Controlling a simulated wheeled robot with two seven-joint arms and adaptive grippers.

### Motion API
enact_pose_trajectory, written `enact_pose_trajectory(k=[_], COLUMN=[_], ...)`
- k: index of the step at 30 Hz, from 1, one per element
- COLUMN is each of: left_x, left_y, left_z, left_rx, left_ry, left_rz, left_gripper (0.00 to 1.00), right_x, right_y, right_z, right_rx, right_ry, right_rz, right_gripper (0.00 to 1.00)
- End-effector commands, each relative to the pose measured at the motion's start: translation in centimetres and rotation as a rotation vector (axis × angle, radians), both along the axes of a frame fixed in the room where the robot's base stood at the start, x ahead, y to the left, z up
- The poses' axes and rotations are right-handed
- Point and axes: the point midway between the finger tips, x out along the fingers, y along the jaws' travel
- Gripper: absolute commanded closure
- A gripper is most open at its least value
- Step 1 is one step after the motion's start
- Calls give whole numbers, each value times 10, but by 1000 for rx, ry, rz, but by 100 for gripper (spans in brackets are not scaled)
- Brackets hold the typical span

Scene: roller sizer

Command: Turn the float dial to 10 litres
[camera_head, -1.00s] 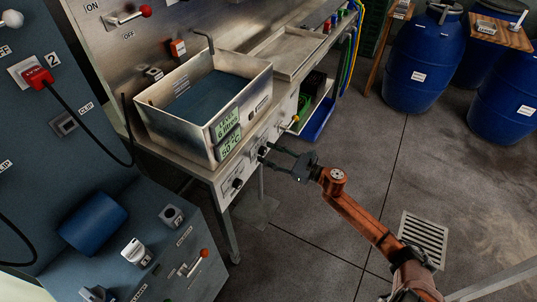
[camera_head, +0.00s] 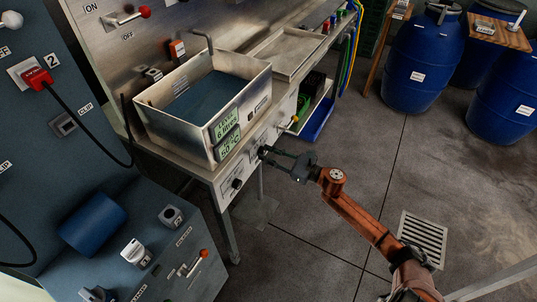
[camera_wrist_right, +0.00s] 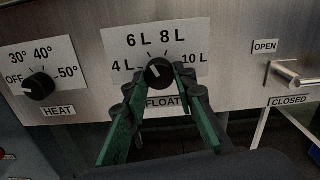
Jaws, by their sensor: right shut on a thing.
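The black float dial (camera_wrist_right: 158,73) sits on a white label on the steel front panel in the right wrist view, with 4 L, 6 L, 8 L and 10 L around it. Its white mark points up and left, near the 6 L side. My right gripper (camera_wrist_right: 160,84) is shut on the dial, with one green-lined finger on each side. In the head view my right gripper (camera_head: 266,154) reaches the panel from the right, and its fingers largely hide the dial. My left gripper is not in view.
The black heat dial (camera_wrist_right: 39,87) is left of the float dial and a lever valve (camera_wrist_right: 287,76) is right of it. Above the panel stands a steel tank (camera_head: 172,130) of bluish water with a green display (camera_head: 227,140). Open floor lies right of the bench.

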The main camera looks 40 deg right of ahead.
Motion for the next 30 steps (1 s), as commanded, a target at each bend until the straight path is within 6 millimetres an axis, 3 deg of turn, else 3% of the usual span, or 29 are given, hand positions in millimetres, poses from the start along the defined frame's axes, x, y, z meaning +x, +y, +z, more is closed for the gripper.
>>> enact_pose_trajectory(k=[4,13,30], left_x=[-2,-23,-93], left_y=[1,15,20], left_z=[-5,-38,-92], left_rx=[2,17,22], left_ry=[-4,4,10], left_rz=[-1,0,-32], left_gripper=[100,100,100], right_x=[0,0,-1], right_y=[-1,0,1], right_z=[1,3,4], right_rx=[42,238,740], right_ry=[17,97,305], right_rz=[-2,-2,-2], right_gripper=[99,99,99])
